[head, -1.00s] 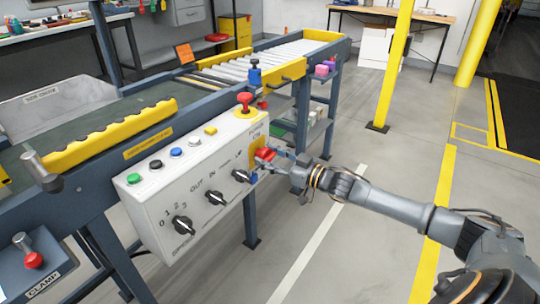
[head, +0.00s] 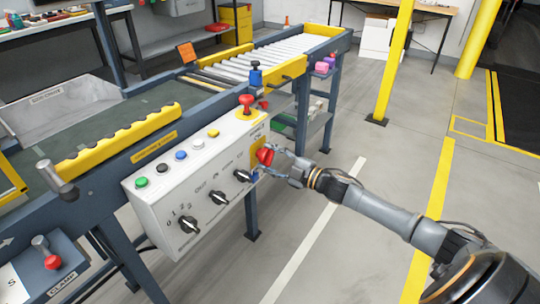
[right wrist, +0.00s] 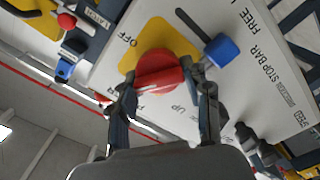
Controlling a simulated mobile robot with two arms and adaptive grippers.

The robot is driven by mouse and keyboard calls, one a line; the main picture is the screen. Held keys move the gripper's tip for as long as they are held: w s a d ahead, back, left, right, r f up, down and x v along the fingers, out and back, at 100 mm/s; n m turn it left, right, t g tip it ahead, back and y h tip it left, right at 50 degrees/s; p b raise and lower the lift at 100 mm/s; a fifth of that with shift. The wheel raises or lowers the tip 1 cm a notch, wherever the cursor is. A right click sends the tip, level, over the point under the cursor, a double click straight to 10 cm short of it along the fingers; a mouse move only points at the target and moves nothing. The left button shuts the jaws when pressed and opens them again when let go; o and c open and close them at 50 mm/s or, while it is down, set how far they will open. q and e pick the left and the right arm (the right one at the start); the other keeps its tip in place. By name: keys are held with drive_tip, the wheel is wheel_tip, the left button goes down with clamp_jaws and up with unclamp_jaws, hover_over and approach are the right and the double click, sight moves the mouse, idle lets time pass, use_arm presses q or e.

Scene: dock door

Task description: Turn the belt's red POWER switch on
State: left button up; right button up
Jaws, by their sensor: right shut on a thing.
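The red POWER switch (head: 265,156) is a round knob with a raised grip on a yellow plate (head: 257,143), at the right end of the white control box (head: 200,187). My right gripper (head: 271,161) reaches in from the right and is shut on the knob, one finger on each side. In the wrist view the fingers (right wrist: 163,84) hide part of the knob's edge and lettering. My left gripper is out of view.
A red mushroom button (head: 246,101) stands on top of the box above the switch. A blue lever (right wrist: 221,50) is close beside the knob in the wrist view. Black rotary knobs (head: 242,177) line the box front. Open floor (head: 340,245) lies to the right.

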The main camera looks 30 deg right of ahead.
drive_tip(key=n, duration=0.2)
drive_tip(key=shift+a+n, duration=0.1)
drive_tip(key=shift+n, duration=0.3)
drive_tip(key=shift+f+n, duration=0.15)
drive_tip(key=shift+n, duration=1.75)
drive_tip(key=o, duration=1.2)
drive_tip(key=shift+c, duration=0.2)
drive_tip(key=shift+s, duration=0.15)
drive_tip(key=v, duration=1.1)
drive_tip(key=shift+s+d, duration=0.2)
drive_tip(key=shift+s, duration=0.15)
drive_tip(key=shift+f, duration=0.1)
